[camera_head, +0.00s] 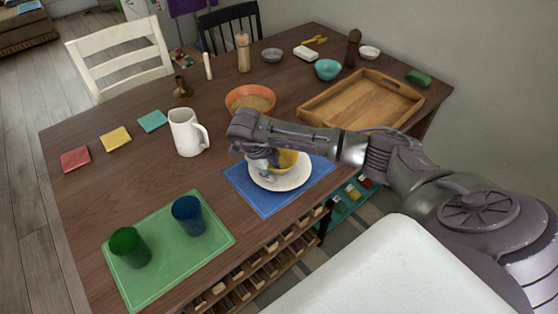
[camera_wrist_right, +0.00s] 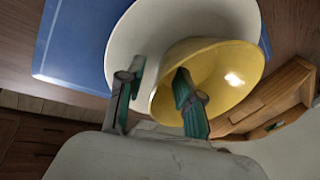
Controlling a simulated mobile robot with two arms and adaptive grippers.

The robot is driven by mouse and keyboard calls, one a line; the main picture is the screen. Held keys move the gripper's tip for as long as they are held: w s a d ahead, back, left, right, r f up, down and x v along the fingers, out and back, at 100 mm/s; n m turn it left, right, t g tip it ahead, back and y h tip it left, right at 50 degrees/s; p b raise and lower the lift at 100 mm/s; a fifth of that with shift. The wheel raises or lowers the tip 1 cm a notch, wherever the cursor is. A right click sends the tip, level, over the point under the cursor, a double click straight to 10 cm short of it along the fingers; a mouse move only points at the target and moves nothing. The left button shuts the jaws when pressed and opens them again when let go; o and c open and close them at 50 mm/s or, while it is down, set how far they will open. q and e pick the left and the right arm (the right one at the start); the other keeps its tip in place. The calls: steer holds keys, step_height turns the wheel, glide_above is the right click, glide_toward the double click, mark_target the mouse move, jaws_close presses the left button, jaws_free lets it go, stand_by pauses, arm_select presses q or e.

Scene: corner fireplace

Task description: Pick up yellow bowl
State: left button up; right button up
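The yellow bowl (camera_head: 288,161) is on a white plate (camera_head: 284,184), which lies on a blue mat (camera_head: 265,206) at the table's near side. My right gripper (camera_head: 266,171) reaches down at the bowl's left side and hides part of it. In the right wrist view, the gripper (camera_wrist_right: 159,72) has its fingers apart. One finger is over the yellow bowl's (camera_wrist_right: 232,72) inside, and the other is outside its rim, over the white plate (camera_wrist_right: 125,40). The rim passes between them, with gaps visible. My left gripper is not in view.
An orange bowl (camera_head: 250,97) and a white pitcher (camera_head: 187,132) stand behind and left of the plate. A wooden tray (camera_head: 362,101) lies to the right. A green mat (camera_head: 168,250) with two cups is at the near left.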

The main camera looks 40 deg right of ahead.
jaws_close()
stand_by(0.3)
